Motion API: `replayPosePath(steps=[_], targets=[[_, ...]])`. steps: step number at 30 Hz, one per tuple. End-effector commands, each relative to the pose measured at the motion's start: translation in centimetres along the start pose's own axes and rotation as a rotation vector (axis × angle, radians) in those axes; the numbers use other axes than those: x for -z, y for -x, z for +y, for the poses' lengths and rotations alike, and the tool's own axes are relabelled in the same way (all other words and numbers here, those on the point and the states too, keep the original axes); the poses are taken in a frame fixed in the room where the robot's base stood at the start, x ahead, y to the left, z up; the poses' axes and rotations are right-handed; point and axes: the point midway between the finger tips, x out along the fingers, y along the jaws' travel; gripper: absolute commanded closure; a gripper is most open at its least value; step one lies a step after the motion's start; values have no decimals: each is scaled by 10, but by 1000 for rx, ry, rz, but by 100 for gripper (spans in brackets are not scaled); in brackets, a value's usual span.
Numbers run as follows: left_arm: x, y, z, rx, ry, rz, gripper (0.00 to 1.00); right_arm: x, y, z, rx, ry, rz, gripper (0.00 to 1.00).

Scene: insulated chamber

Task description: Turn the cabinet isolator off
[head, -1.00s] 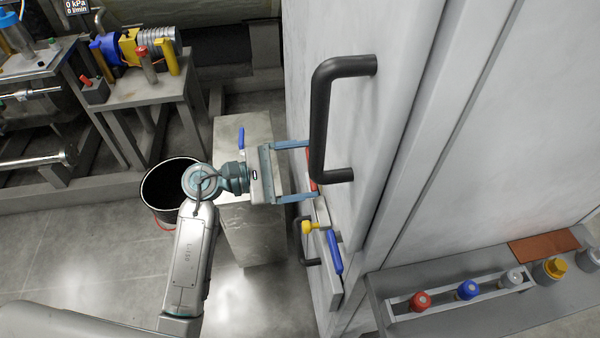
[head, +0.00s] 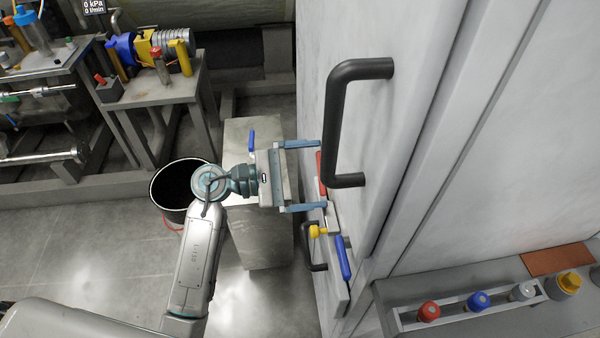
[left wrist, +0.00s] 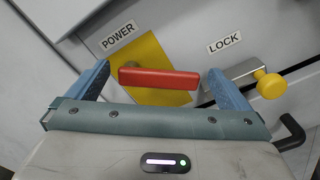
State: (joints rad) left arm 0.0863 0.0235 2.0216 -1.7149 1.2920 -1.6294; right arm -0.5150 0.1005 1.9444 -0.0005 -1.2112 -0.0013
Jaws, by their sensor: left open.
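The cabinet isolator is a red bar handle (left wrist: 160,79) on a yellow plate (left wrist: 150,55) under a "POWER" label (left wrist: 118,36) in the left wrist view. The bar lies roughly crosswise between my fingers. In the head view the red handle (head: 321,172) shows as a sliver on the grey cabinet door (head: 350,30). My left gripper (head: 321,176) is open, its blue fingers on either side of the handle; the fingers also show in the left wrist view (left wrist: 160,85). I cannot tell whether either finger touches it. My right gripper is not in view.
A yellow-knobbed latch (left wrist: 270,85) sits beside the handle under a "LOCK" label (left wrist: 224,42). A large black door handle (head: 340,120) stands out close by. A blue lever (head: 343,258) is below. A black bucket (head: 175,188) stands on the floor.

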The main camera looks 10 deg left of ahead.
Motion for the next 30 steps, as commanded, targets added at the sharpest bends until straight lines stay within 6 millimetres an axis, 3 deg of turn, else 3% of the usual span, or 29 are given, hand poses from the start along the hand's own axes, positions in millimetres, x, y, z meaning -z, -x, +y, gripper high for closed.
replayPosePath(steps=[5,7,21,30], targets=[[2,14,-1,2,-3,4,0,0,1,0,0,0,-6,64],[3,23,-2,3,-4,6,0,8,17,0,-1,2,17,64],[2,87,-2,3,-2,5,0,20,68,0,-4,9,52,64],[1,106,-1,1,0,2,0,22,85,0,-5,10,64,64]])
